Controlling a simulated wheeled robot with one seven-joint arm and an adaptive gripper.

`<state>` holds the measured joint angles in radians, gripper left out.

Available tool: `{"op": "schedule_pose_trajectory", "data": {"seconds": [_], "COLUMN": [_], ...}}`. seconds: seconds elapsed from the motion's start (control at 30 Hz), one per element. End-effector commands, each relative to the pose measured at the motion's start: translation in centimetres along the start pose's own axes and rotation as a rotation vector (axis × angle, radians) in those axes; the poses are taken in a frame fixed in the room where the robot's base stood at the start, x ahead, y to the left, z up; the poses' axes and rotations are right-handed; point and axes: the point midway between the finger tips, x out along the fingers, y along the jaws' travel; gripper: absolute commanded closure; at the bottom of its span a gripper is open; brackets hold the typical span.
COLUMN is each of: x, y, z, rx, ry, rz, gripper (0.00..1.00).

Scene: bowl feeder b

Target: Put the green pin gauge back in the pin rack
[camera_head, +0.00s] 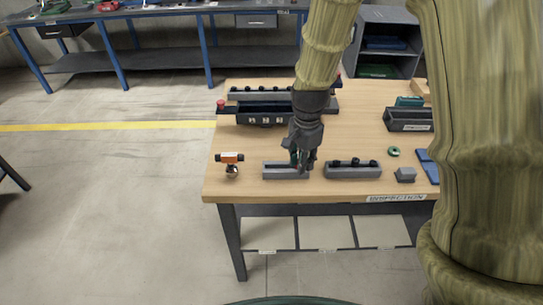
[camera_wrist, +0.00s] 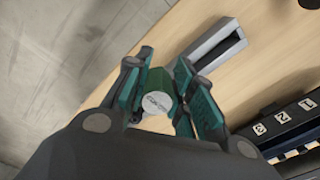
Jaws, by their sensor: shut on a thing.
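My gripper (camera_head: 302,166) is over the front part of the wooden table. In the wrist view my gripper (camera_wrist: 162,100) is shut on the green pin gauge (camera_wrist: 158,82), a green cylinder with a pale, marked end face towards the camera. In the head view only a sliver of green shows beside the fingers. A dark blue rack with numbered white labels (camera_head: 247,120) stands behind the gripper; it also shows at the lower right of the wrist view (camera_wrist: 268,132). I cannot tell for sure whether it is the pin rack.
A grey channel-shaped tray (camera_head: 274,172) lies by the gripper. A grey block with black knobs (camera_head: 350,172) is to its right. An orange-and-black device (camera_head: 230,158) stands at the left, a green ring (camera_head: 393,152) and a small grey block (camera_head: 405,175) at the right.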

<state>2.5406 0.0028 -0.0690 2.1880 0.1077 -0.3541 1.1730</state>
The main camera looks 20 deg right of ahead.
Motion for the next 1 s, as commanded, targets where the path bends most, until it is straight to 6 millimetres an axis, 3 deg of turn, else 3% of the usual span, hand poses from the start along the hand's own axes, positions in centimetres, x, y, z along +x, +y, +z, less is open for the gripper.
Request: {"op": "schedule_pose_trajectory", "data": {"seconds": [0.3, 0.5, 0.77, 1.0], "x": [0.3, 0.7, 1.3, 3.2], "y": [-5.9, -8.3, -8.9, -8.8], "z": [3.1, 4.5, 4.8, 4.8], "rx": [-0.006, -0.007, -0.006, -0.006], "ry": [0.001, 0.000, -0.001, 0.000], "rz": [0.000, 0.000, 0.001, 0.002], "gripper": [1.00, 1.00, 1.00, 1.00]}}
